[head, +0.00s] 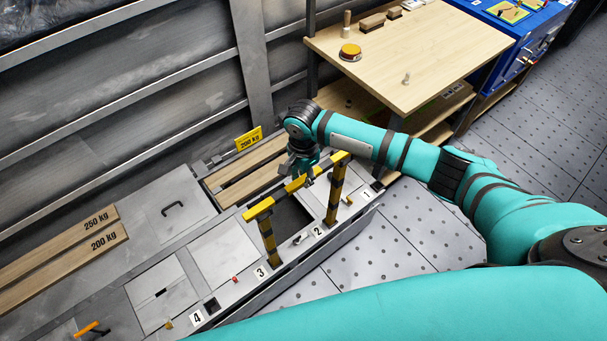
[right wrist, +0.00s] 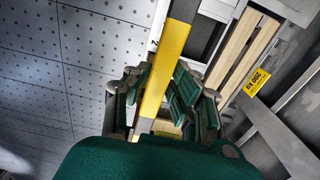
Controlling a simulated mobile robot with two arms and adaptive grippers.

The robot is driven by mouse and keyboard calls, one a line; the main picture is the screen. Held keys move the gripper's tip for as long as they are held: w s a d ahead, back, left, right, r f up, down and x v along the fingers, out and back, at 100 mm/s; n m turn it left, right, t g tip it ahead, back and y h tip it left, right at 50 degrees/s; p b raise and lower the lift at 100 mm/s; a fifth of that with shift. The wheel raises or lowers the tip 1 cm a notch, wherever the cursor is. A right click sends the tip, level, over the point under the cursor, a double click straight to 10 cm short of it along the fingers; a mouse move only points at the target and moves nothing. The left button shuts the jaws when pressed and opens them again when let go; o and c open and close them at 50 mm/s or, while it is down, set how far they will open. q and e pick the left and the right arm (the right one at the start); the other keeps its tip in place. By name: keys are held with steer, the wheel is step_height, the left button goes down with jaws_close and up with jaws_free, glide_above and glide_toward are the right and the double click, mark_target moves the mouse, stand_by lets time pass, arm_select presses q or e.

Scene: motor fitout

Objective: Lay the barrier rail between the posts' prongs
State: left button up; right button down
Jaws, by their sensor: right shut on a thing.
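The yellow-and-black barrier rail (head: 263,206) runs level across the tops of two striped posts. One post (head: 269,243) stands near the number 3 label, the other (head: 335,196) near the number 2 label. My right gripper (head: 302,176) is shut on the middle of the rail from above. In the right wrist view the rail (right wrist: 166,65) passes between the green-padded fingers (right wrist: 162,95). The rail's ends are at the post tops. The prongs are too small to tell whether the rail sits between them or just above. My left gripper is out of view.
A dark square opening (head: 293,217) lies below the rail between the posts. Wooden planks (head: 250,175) and a yellow 200 kg sign (head: 249,139) are behind it. A wooden table (head: 440,50) stands beyond my right arm. A grey panelled wall (head: 150,110) bounds the back.

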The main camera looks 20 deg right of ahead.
steer(key=c, duration=1.1)
jaws_free()
steer(key=shift+o, duration=0.2)
